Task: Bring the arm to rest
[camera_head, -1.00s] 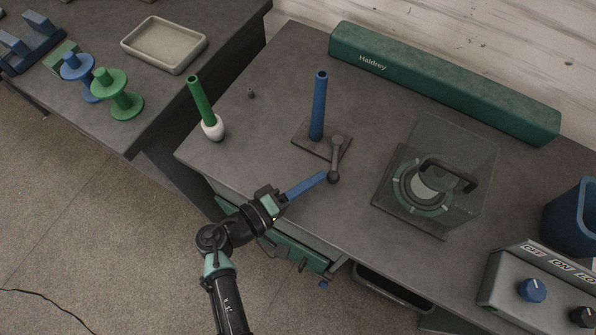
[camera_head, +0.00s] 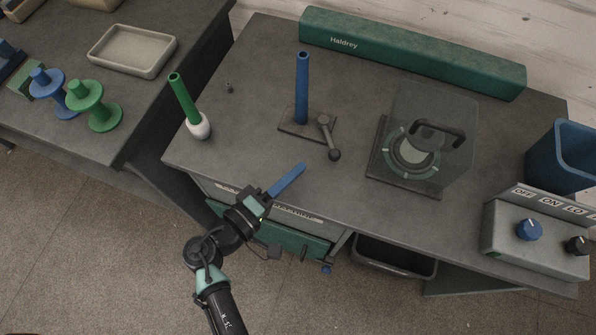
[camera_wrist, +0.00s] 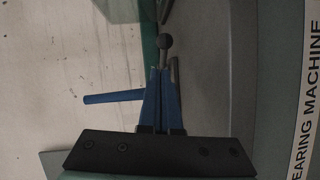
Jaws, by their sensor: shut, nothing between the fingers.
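My gripper (camera_head: 302,167) is in the lower middle of the head view, over the front edge of the grey bench (camera_head: 235,125). Its two blue fingers are shut together and hold nothing. My arm reaches up to it from the bottom of the head view. In the wrist view, the closed fingers (camera_wrist: 160,72) point up. The dark ball knob of a lever (camera_head: 334,155) lies beyond the fingertips, apart from them in the head view; the knob also shows in the wrist view (camera_wrist: 164,41).
A blue post (camera_head: 302,88) stands on a plate by the lever. A green post in a white base (camera_head: 198,126) is left; a clear-covered unit (camera_head: 411,148), control box (camera_head: 540,245) and blue bin (camera_head: 555,157) are right. Green drawer (camera_head: 285,240) is below.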

